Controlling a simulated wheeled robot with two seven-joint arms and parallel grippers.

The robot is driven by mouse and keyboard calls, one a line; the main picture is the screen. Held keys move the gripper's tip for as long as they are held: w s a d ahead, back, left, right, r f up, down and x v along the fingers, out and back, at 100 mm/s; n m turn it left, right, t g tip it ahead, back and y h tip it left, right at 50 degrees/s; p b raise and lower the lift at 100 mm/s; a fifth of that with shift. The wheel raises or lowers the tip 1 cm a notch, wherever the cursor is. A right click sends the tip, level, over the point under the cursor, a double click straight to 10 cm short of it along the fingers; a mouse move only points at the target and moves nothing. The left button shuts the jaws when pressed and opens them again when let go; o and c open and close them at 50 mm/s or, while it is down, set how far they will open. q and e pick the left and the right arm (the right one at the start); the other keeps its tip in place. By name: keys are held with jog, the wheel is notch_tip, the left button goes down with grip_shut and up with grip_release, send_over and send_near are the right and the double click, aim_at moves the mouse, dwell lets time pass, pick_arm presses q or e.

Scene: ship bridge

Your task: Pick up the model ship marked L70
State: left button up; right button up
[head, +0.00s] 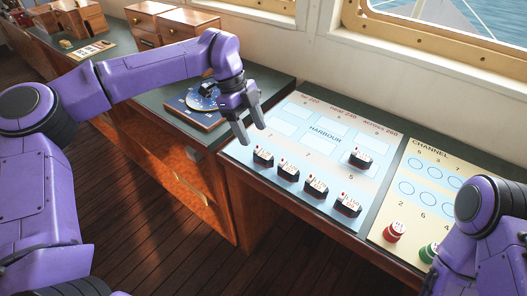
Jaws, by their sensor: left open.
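Several small dark model ships with white, marked tops stand on the pale blue harbour board. One ship (263,157) is at the left end of the front row. Beside it are a second (288,171), a third (316,187) and a fourth (347,204). Another ship (360,159) stands farther back at the right. The markings are too small for me to tell which one reads L70. My left gripper (251,133) is open and empty, pointing down above the board's left edge, just behind and left of the leftmost ship. My right gripper is out of view.
The harbour board (325,136) has outlined empty spaces at the back. A yellow channel board (398,212) to the right holds a red buoy (394,232) and a green buoy (429,252). A dial instrument (202,98) sits behind my left gripper. Windows line the back wall.

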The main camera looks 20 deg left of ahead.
aim_at(257, 148)
pick_arm(q)
jog(key=p+x, duration=0.1)
jog(key=x, duration=0.2)
jog(key=p+x, duration=0.1)
jog(key=x, duration=0.2)
jog(key=shift+s+a+f, duration=0.1)
jog(key=shift+s+f, duration=0.05)
jog(key=shift+s, duration=0.1)
jog(key=shift+s+f, duration=0.1)
jog(key=shift+f, duration=0.15)
jog(key=c, duration=1.1)
